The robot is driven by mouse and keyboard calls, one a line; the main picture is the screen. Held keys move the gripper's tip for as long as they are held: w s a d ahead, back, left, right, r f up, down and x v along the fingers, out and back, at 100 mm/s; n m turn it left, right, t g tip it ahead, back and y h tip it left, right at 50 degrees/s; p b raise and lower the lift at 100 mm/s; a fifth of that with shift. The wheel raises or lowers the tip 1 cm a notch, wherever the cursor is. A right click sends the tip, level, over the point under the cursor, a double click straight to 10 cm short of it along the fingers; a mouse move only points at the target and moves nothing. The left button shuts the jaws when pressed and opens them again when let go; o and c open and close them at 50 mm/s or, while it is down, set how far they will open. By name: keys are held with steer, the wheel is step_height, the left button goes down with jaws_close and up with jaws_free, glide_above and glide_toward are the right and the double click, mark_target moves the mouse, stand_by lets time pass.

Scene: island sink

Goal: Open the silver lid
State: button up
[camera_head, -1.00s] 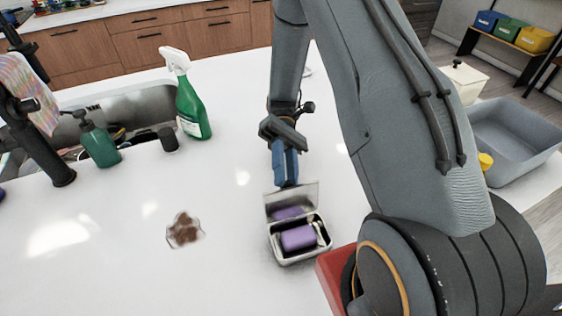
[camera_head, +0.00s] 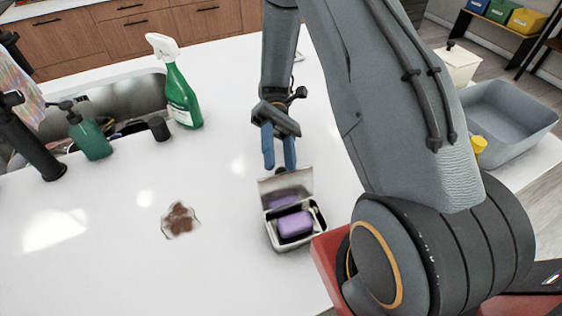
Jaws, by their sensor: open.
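The silver lid (camera_head: 286,184) stands raised at the back of a small silver box (camera_head: 296,243) on the white counter. Inside the open box lies a purple block (camera_head: 295,224), and its reflection shows on the lid's inner face. My gripper (camera_head: 279,167) is just behind the lid's upper edge, pointing down. Its two blue fingers are apart, with nothing seen between them. I cannot tell whether a fingertip touches the lid.
A brown stain (camera_head: 180,220) lies on the counter left of the box. A green spray bottle (camera_head: 181,95), a soap dispenser (camera_head: 90,135) and a dark cup (camera_head: 159,128) stand by the sink. A grey basin (camera_head: 508,125) is at right. The counter's middle is clear.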

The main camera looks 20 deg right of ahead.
steer(key=b+v, duration=0.3)
steer(key=v, duration=0.3)
steer(key=shift+w+d+f, duration=0.1)
steer(key=shift+w+f, duration=0.05)
steer(key=shift+w+d+r, duration=0.15)
steer(key=shift+w+r, duration=0.05)
steer(key=shift+w, duration=0.35)
